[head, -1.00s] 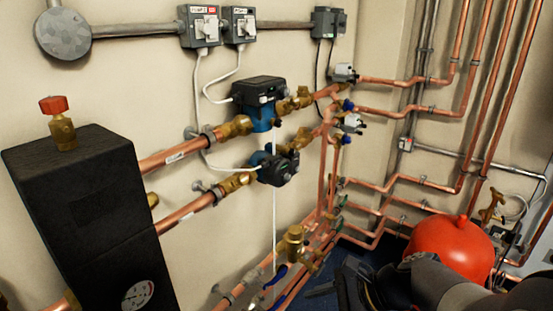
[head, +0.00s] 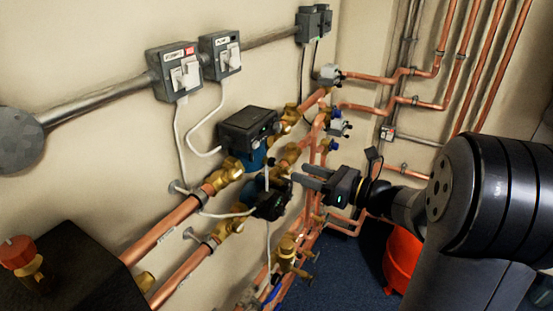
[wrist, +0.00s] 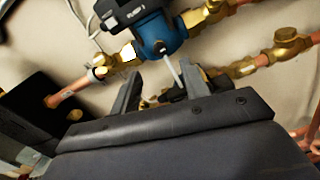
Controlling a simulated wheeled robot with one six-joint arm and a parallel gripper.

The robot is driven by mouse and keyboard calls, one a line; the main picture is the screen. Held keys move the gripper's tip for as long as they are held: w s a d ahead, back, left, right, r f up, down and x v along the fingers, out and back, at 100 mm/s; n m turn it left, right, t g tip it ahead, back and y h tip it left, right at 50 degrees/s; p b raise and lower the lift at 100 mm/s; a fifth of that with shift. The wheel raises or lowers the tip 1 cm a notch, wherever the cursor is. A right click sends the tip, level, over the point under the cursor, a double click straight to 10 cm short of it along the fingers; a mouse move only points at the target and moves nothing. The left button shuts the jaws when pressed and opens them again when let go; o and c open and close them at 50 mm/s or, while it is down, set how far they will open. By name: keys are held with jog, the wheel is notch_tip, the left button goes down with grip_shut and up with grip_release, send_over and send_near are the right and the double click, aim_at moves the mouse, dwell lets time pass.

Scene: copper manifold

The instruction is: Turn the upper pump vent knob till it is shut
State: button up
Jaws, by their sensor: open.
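The upper pump, with a blue body and a black head (head: 249,130), sits in the upper copper pipe run at the middle of the head view. Its blue body also shows at the top of the wrist view (wrist: 158,32). A small dark round spot low on the blue body may be its vent knob; its setting is too small to read. My gripper (head: 300,175) is open and empty, right of the pumps and pointing at them, apart from the upper pump. In the wrist view the two fingers (wrist: 159,70) stand below the blue body with a gap between them.
The lower pump (head: 270,203) is close below, near my fingers. A white cable (wrist: 172,68) hangs down beneath the upper pump. Brass valves (head: 288,246) and copper pipes surround the pumps. A red vessel (head: 402,258) stands on the floor at right.

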aim_at(274, 163)
jog(key=p+x, duration=0.1)
jog(key=x, duration=0.7)
jog(key=shift+c, duration=0.5)
grip_shut()
